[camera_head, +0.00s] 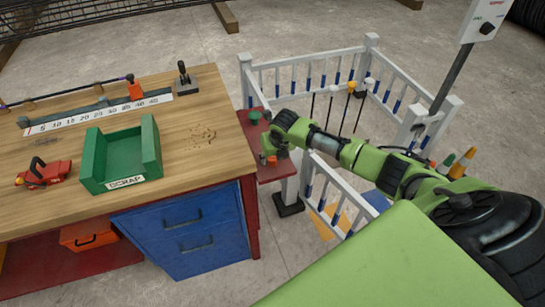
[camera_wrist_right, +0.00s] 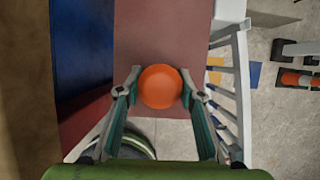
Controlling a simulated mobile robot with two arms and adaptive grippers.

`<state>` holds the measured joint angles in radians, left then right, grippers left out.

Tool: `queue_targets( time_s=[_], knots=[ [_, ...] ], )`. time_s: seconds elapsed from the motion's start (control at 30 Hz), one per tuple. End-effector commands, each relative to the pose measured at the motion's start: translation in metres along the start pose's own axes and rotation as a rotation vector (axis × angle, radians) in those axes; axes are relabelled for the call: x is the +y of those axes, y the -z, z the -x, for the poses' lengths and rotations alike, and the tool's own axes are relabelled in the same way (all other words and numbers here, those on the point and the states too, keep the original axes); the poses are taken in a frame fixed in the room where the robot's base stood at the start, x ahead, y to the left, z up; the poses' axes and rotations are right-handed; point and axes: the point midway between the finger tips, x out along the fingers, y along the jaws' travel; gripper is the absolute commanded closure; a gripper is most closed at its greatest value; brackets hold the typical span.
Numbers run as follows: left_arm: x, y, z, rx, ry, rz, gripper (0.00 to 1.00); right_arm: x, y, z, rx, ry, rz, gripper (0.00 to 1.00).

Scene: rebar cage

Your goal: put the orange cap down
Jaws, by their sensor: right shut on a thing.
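The orange cap (camera_wrist_right: 160,87) is round and sits between the two fingers of my right gripper (camera_wrist_right: 160,84), which is shut on it. In the head view, the cap (camera_head: 271,159) shows as a small orange spot at the end of my green right arm, over the narrow red shelf (camera_head: 270,175) beside the workbench. The red shelf (camera_wrist_right: 160,35) lies beneath the cap in the wrist view. Whether the cap touches the shelf cannot be told. My left gripper is not in view.
A small green cup (camera_head: 254,116) stands toward the far end of the shelf. The wooden workbench (camera_head: 205,160), with a green SCRAP bin (camera_head: 152,145), is left of the shelf.

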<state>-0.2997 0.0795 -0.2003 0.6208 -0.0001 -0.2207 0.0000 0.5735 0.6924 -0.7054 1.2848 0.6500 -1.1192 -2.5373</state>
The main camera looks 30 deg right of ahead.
Motion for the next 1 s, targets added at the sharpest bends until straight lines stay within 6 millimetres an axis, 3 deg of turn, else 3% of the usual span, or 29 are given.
queue_targets(
  time_s=[0.27,0.3,0.33,0.77,1.0],
  knots=[
    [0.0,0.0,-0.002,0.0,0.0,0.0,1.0,0.0,0.001,-0.002,0.001,0.0,0.0,0.77],
    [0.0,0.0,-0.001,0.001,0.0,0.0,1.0,0.0,0.001,-0.001,0.0,0.0,0.0,0.55],
    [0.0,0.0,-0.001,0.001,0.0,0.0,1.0,0.0,0.001,-0.001,0.0,0.0,0.0,0.48],
    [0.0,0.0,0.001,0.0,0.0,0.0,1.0,0.0,0.0,0.004,0.0,0.0,0.0,0.48],
    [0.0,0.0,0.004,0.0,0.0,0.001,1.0,-0.001,-0.001,0.035,-0.002,0.0,0.004,0.48]
  ],
)
